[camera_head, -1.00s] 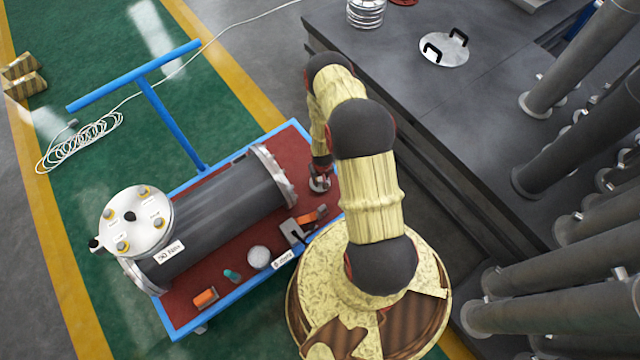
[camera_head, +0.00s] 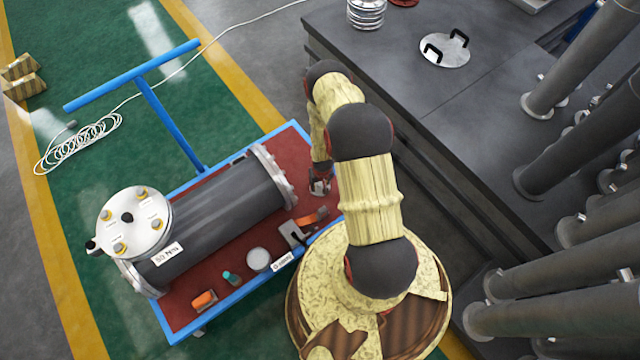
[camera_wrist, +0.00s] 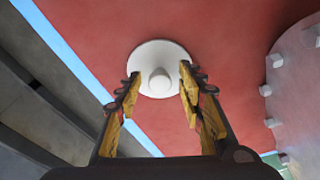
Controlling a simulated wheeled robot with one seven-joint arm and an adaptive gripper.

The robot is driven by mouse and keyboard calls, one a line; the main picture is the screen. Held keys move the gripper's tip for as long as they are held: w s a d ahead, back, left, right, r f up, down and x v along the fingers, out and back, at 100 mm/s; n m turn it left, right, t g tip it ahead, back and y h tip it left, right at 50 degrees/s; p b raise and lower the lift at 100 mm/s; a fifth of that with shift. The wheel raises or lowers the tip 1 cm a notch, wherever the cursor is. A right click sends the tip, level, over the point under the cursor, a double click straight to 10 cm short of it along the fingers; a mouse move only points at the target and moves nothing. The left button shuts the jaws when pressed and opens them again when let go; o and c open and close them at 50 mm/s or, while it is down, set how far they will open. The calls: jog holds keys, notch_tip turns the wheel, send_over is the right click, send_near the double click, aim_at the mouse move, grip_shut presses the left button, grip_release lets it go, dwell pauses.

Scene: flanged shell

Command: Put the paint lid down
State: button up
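The paint lid appears to be the white round disc with a raised knob (camera_wrist: 147,60) in the wrist view. It is over the red cart top, apparently lying on it. My gripper (camera_wrist: 160,92) has a finger on each side of the knob, with a visible gap on both sides, so it looks open and not clamped on it. In the head view my gripper (camera_head: 320,187) is low over the right end of the cart, and the lid is mostly hidden there.
The blue-edged cart (camera_head: 180,335) carries a dark flanged cylinder (camera_head: 215,213), an orange-handled tool (camera_head: 312,218), a pale round tin (camera_head: 258,259), a small green item (camera_head: 230,277) and an orange item (camera_head: 203,300). A dark platform (camera_head: 400,60) stands to the right.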

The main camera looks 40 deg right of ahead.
notch_tip(320, 180, up, 12)
jog(key=s+p, duration=0.2)
jog(key=p, duration=0.3)
notch_tip(320, 180, up, 21)
jog(key=n+t, duration=0.1)
send_over(321, 191)
jog(key=w+a, duration=0.1)
jog(key=w, duration=0.9)
jog(key=a+r+n, duration=0.1)
jog(key=a+r, duration=0.2)
jog(key=r, duration=0.7)
jog(key=a+r, duration=0.3)
jog(key=r, duration=0.7)
jog(key=s+a+r+n+t, duration=0.1)
jog(key=s+a+r, duration=0.3)
jog(key=r, duration=0.5)
jog(key=s+a+r+n+t, duration=0.1)
jog(key=s+a+r, duration=0.35)
jog(key=r, duration=0.45)
jog(key=s+a+r, duration=0.2)
jog(key=s+r, duration=0.2)
jog(key=s, duration=0.4)
jog(key=s+a+r+n+t, duration=0.1)
jog(key=s+a+r, duration=0.2)
jog(key=s, duration=0.5)
jog(key=shift+a+r+y, duration=0.35)
jog(key=shift+r+y, duration=0.05)
